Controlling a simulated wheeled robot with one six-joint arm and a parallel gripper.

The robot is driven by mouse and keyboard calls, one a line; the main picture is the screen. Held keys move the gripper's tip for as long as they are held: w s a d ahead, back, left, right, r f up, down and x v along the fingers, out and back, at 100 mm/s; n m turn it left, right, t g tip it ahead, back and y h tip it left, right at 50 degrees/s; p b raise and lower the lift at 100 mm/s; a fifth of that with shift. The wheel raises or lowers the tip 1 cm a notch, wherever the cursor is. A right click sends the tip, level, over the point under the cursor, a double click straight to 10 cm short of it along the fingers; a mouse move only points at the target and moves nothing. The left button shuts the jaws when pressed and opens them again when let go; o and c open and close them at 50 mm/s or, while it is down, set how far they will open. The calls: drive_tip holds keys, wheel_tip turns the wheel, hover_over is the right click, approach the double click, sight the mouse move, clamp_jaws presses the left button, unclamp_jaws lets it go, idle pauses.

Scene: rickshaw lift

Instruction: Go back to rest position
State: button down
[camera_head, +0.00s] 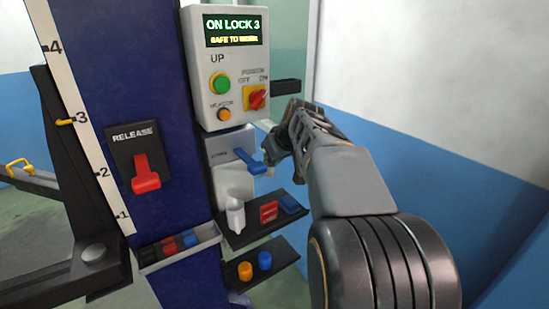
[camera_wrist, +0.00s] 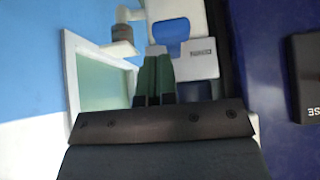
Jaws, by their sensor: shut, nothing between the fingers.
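My gripper (camera_head: 272,150) is at the end of my raised arm, close to the blue lever on the grey box at the right of the lift column. The arm hides part of the gripper in the head view. In the wrist view my gripper (camera_wrist: 154,62) has its green-sided fingers together and empty. The blue lever (camera_head: 249,160) points right and down in the head view. It also shows beyond the fingertips in the wrist view (camera_wrist: 170,34). I cannot tell whether the gripper touches it.
The control box (camera_head: 223,60) above reads "ON LOCK 3, SAFE TO WORK". It has a green button (camera_head: 220,84) and a red power switch (camera_head: 257,98). A red release lever (camera_head: 146,176) is on the blue column (camera_head: 140,60). Shelves (camera_head: 262,231) hold small items below. A wall (camera_head: 440,90) stands at the right.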

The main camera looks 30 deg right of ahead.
idle(0.8)
drive_tip(key=s+a+f+m+g+p, duration=0.1)
drive_tip(key=s+a+f+m+g, duration=0.2)
drive_tip(key=s+a+f, duration=0.35)
drive_tip(key=s+a+f+n+p, duration=0.2)
drive_tip(key=s+a+f+p, duration=0.1)
drive_tip(key=s+a, duration=0.6)
drive_tip(key=shift+s+a+f+n+g, duration=0.3)
drive_tip(key=shift+s+a+f+n, duration=0.1)
drive_tip(key=shift+s+f, duration=0.45)
drive_tip(key=c, duration=1.8)
unclamp_jaws()
drive_tip(key=shift+w, duration=0.1)
